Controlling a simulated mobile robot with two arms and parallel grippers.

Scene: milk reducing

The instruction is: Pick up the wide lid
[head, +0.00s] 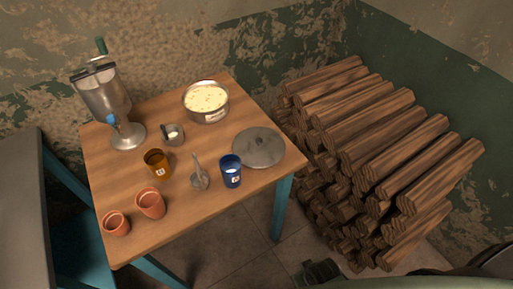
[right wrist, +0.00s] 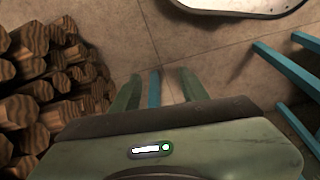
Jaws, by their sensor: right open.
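The wide lid (head: 259,147) is a round grey metal disc with a small knob. It lies flat near the right edge of the wooden table (head: 122,240) in the head view. My right gripper shows in the right wrist view (right wrist: 160,78) with its fingers apart and nothing between them. A dark part of my right arm shows at the bottom of the head view, low in front of the table and well apart from the lid. My left gripper is not in view.
A pot (head: 206,102) stands behind the lid and a blue cup (head: 231,172) stands left of it. A ladle (head: 199,175), an amber cup (head: 157,163), two clay cups and a metal machine (head: 108,100) are further left. Stacked logs (head: 370,150) fill the right side.

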